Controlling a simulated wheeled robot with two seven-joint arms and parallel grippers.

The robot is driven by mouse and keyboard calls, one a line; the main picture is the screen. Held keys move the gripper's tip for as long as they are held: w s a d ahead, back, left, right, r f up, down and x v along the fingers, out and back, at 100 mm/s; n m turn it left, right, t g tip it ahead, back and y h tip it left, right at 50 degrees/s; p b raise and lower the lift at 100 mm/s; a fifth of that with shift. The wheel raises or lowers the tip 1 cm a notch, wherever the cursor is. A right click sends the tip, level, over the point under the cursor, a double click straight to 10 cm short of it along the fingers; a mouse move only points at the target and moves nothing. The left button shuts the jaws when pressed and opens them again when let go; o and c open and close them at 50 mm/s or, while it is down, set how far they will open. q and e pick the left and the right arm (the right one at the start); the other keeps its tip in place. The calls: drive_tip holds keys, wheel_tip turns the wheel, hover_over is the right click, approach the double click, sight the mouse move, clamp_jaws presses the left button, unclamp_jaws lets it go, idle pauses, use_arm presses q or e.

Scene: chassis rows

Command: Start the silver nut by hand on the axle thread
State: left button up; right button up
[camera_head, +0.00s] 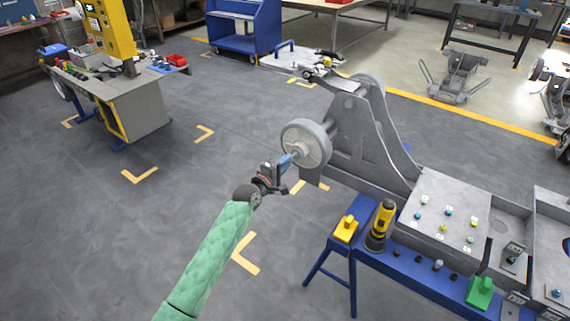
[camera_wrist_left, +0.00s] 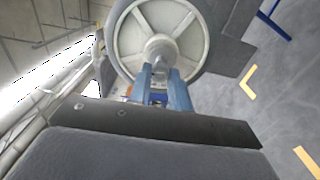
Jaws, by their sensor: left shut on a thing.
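My left gripper (camera_head: 289,160) is at the hub of a grey spoked wheel (camera_head: 318,133) on the chassis. In the left wrist view its two blue fingers (camera_wrist_left: 160,71) are shut on a small silver piece, which I take to be the silver nut (camera_wrist_left: 160,63). It sits right in front of the round hub (camera_wrist_left: 157,45) at the middle of the wheel (camera_wrist_left: 128,40). The axle thread is hidden behind the fingertips and the nut, so I cannot tell whether the nut touches it. My right gripper is not in view.
The grey chassis (camera_head: 350,125) rises behind the wheel. A blue bench (camera_head: 420,285) at lower right carries a yellow-black tool (camera_head: 381,226), a yellow block (camera_head: 346,228) and a green block (camera_head: 480,292). A workstation (camera_head: 130,105) stands at upper left. The floor left of my arm is clear.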

use_arm(q)
drive_tip(key=shift+x, duration=1.2)
idle(0.6)
drive_tip(key=shift+f+m+b, duration=0.1)
drive_tip(key=shift+m+b, duration=0.45)
drive_tip(key=shift+m, duration=0.65)
drive_tip(key=m, duration=0.2)
drive_tip(key=shift+m, duration=0.4)
drive_tip(key=shift+m, duration=0.7)
drive_tip(key=m, duration=0.3)
drive_tip(key=shift+m+b, duration=0.3)
drive_tip(key=shift+m, duration=0.1)
